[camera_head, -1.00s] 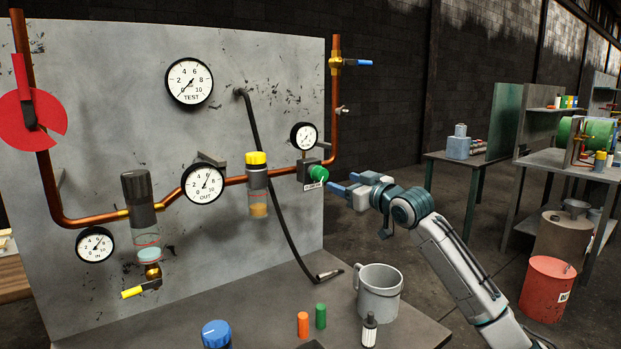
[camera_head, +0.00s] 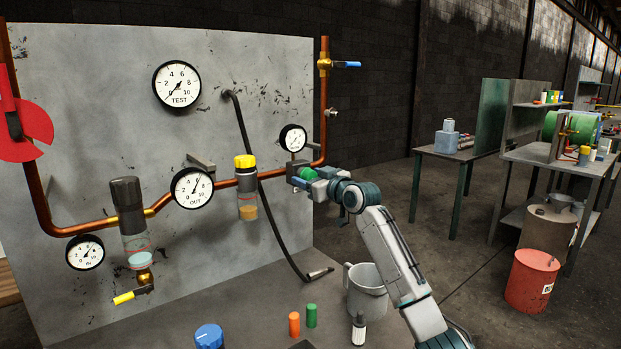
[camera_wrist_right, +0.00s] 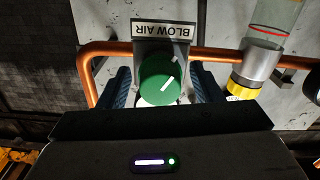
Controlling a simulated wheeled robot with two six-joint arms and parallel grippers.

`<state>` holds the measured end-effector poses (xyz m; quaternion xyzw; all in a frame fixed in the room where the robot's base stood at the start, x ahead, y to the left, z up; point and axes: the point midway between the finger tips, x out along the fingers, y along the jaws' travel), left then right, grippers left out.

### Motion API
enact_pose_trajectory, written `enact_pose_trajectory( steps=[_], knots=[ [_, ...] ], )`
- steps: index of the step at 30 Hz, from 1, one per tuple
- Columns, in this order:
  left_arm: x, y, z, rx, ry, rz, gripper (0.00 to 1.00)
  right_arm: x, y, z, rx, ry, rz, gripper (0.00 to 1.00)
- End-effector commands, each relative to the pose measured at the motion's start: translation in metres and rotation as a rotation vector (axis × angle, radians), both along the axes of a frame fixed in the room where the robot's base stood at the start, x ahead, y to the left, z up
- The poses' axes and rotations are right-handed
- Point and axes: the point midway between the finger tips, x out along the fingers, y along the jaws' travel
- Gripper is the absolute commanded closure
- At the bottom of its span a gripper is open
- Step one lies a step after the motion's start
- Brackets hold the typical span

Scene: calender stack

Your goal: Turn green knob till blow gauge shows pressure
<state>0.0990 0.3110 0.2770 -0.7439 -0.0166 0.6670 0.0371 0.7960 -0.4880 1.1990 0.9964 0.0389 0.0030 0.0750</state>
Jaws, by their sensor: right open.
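The green knob (camera_head: 307,174) sits on a grey block at the right end of the copper pipe, partly hidden by my right gripper (camera_head: 303,178). In the right wrist view, the knob (camera_wrist_right: 160,80) has a white mark and sits below a "BLOW AIR" label (camera_wrist_right: 161,31). My right gripper (camera_wrist_right: 163,88) is open, with one blue finger on each side of the knob; I cannot tell whether they touch it. The small blow gauge (camera_head: 293,138) is just above the knob; its needle is too small to read surely. My left gripper is not in view.
The panel also carries a TEST gauge (camera_head: 177,86), an OUT gauge (camera_head: 192,188) and a yellow-capped bowl (camera_head: 246,188). A black hose (camera_head: 270,215) hangs left of the knob. A grey mug (camera_head: 367,289) stands on the bench below my right arm.

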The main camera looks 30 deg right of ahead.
Motion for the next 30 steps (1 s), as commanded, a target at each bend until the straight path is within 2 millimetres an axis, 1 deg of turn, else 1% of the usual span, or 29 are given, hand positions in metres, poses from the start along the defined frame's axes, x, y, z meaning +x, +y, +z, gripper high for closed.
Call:
enact_pose_trajectory(
  steps=[1,2,3,5,6,8,9,14,20,26,30],
  knots=[
    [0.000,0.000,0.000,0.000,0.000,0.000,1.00,0.000,0.000,0.000,0.000,0.000,0.000,0.41],
    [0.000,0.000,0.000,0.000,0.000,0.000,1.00,0.000,0.000,0.000,0.000,0.000,0.000,0.45],
    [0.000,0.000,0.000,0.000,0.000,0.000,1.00,0.000,0.000,0.000,0.000,0.000,0.000,0.53],
    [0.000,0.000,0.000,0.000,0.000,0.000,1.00,0.000,0.000,0.000,0.000,0.000,0.000,0.64],
    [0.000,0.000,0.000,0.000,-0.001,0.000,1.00,0.000,0.000,0.000,0.000,0.000,0.000,0.72],
    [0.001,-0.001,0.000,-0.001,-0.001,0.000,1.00,0.000,0.000,0.000,0.000,0.000,0.000,0.84],
    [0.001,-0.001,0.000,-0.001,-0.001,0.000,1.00,0.000,0.000,0.000,0.000,0.000,0.000,0.86],
    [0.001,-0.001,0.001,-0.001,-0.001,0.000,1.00,0.000,0.000,0.000,0.008,0.002,0.000,0.86],
    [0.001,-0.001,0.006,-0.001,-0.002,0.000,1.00,0.000,0.000,0.001,0.063,0.006,0.000,0.86],
    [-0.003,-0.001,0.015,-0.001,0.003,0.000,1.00,0.000,0.000,0.002,0.192,0.018,0.000,0.86],
    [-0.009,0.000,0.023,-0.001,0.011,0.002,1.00,0.000,0.000,0.002,0.317,0.027,0.000,0.86]
  ],
)
